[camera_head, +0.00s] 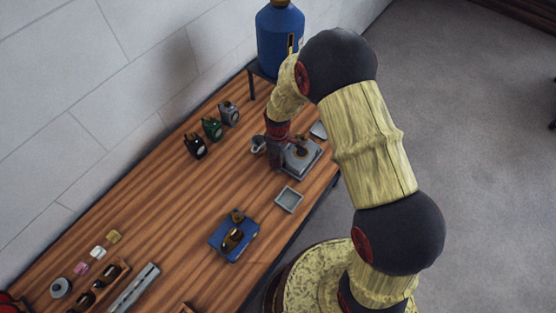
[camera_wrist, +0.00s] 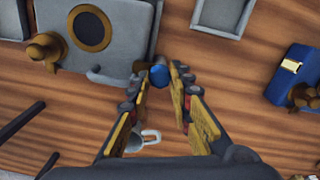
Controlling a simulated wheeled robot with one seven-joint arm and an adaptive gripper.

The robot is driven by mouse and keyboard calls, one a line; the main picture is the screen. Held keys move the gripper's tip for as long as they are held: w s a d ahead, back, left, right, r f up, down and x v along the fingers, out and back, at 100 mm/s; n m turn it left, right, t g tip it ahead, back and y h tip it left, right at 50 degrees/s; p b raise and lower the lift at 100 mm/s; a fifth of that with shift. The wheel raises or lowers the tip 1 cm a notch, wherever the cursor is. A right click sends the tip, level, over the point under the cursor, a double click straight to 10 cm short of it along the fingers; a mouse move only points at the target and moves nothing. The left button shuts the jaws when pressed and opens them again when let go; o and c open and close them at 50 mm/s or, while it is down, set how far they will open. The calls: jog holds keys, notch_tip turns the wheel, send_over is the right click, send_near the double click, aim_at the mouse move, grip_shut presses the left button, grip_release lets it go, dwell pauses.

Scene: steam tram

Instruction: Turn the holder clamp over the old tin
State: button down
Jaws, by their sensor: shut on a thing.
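A grey square device (camera_head: 304,160), which looks like the holder, stands on the wooden bench. In the wrist view the device (camera_wrist: 118,42) carries a dark round disc with a brown rim (camera_wrist: 89,28) and a brown knob (camera_wrist: 45,48). Whether the disc is the old tin I cannot tell. A blue rounded knob (camera_wrist: 159,76), seemingly the clamp's end, sits beside the device's edge. My gripper (camera_wrist: 160,82) is shut on this knob, with the fingertips on either side. In the head view my gripper (camera_head: 272,150) is at the device's left side, and its fingers partly hide the contact.
A shallow grey tray (camera_head: 289,200) and a blue case (camera_head: 222,238) with brown pieces lie nearer on the bench. Black (camera_head: 195,146), green (camera_head: 212,128) and grey (camera_head: 229,113) items stand along the wall side. A blue cylinder (camera_head: 280,42) stands behind.

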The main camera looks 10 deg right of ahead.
dwell(0.3)
jog(key=c, duration=1.6)
grip_release()
jog(key=shift+r, duration=0.1)
jog(key=shift+r, duration=3.9)
